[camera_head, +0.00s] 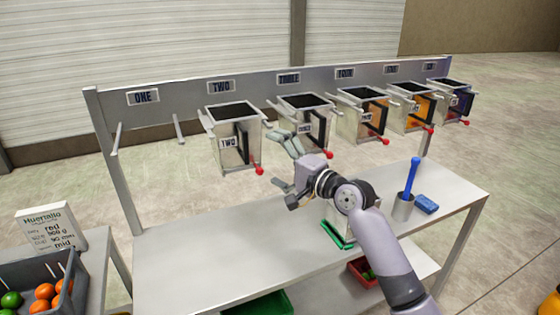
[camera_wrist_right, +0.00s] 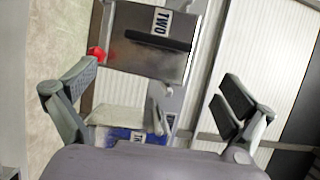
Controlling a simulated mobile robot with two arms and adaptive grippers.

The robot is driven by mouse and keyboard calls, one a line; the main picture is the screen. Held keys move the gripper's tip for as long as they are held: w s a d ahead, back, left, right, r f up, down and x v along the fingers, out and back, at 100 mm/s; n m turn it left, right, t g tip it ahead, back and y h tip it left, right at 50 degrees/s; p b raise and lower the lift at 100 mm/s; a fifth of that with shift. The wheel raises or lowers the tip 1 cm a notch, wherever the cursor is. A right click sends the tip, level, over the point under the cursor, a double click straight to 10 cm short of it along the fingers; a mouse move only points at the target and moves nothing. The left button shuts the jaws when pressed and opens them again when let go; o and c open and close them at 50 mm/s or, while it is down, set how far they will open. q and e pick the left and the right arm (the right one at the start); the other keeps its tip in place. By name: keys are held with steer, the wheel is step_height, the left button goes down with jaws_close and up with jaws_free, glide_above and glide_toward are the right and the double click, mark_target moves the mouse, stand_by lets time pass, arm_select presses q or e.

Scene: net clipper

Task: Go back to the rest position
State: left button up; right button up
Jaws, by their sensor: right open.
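My right gripper (camera_head: 278,166) is raised above the workbench, in front of the rack, with its fingers spread and nothing between them. The right wrist view shows the same open fingers (camera_wrist_right: 160,95) on either side. Hopper TWO (camera_head: 230,145) hangs on the rack just beyond and left of the gripper; it also shows in the wrist view (camera_wrist_right: 150,62). Hopper THREE (camera_head: 300,110) hangs behind the gripper. My left gripper is out of view.
More hoppers (camera_head: 362,112) hang to the right; the place under sign ONE (camera_head: 143,97) has bare rails. A metal cup (camera_head: 403,206) with a blue-handled tool and a blue block (camera_head: 426,204) stand on the bench's right. The bench's left part (camera_head: 190,260) is clear. A fruit crate (camera_head: 70,300) is at left.

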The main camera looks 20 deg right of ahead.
steer(key=s+a+f+n+g+h, duration=0.1)
steer(key=s+a+f+n+g, duration=0.15)
steer(key=s+f, duration=0.45)
steer(key=s+a+f+n+g+h, duration=0.1)
steer(key=s+a+f+n+g, duration=0.15)
steer(key=s+f, duration=0.45)
steer(key=s+a+f+n+g+h, duration=0.15)
steer(key=s+f+n, duration=0.25)
steer(key=f, duration=0.6)
steer(key=s+d+f+n+g+h, duration=0.2)
steer(key=s+f+n+g, duration=0.15)
steer(key=s, duration=0.85)
steer(key=s+d+f+n+g+h, duration=0.1)
steer(key=s+f+n+g+h, duration=0.3)
steer(key=s, duration=0.7)
step_height(320, 180, down, 27)
steer(key=s+m+y, duration=0.1)
steer(key=s+y, duration=0.1)
steer(key=s+d+f+g, duration=0.1)
steer(key=s+d+f, duration=0.2)
steer(key=s+f, duration=1.2)
steer(key=shift+s+f, duration=0.4)
steer(key=shift+s, duration=0.15)
